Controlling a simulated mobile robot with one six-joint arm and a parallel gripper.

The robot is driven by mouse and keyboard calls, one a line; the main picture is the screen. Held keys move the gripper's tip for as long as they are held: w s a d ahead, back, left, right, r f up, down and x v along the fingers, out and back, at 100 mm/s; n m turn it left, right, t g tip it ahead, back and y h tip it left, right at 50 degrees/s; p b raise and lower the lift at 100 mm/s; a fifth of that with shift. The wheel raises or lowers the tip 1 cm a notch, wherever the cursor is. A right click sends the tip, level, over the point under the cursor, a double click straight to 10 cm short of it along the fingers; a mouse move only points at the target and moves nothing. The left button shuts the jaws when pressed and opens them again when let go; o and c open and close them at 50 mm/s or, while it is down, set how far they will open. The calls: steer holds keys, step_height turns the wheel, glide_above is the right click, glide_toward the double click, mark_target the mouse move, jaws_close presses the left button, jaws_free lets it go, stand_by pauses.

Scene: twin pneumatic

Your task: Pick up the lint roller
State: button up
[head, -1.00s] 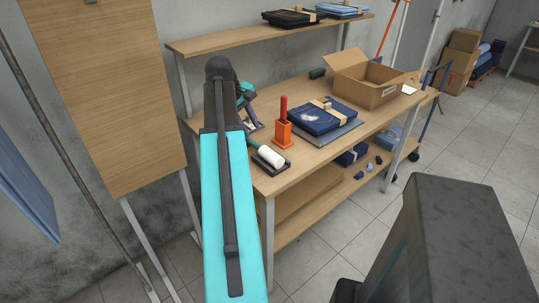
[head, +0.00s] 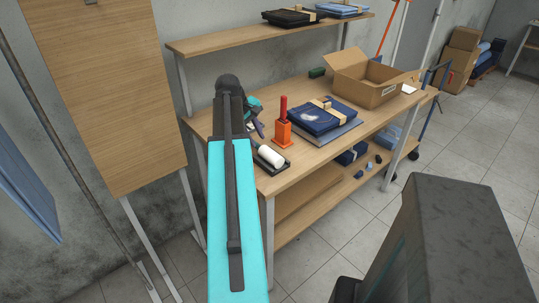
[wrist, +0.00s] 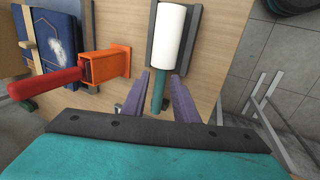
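The lint roller (head: 271,157) has a white cylinder and a dark green handle. It lies in a shallow dark tray (wrist: 151,37) near the front edge of the workbench, and it also shows in the wrist view (wrist: 168,38). My gripper (wrist: 161,76) is open, with its purple-grey fingers apart on either side of the roller's handle in that view. Neither finger clearly touches the handle, and the height between them is hard to tell. In the head view my arm hides the handle and part of my gripper (head: 256,125).
An orange holder (head: 282,134) with a red-handled tool stands close beside the roller. Folded dark blue clothing (head: 318,118) and an open cardboard box (head: 372,82) are farther along the workbench (head: 333,152).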

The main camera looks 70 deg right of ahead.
mark_target(260, 147)
steer(key=shift+p+x, duration=0.7)
steer(key=shift+x, duration=1.9)
steer(key=shift+w+a, duration=0.15)
jaws_close()
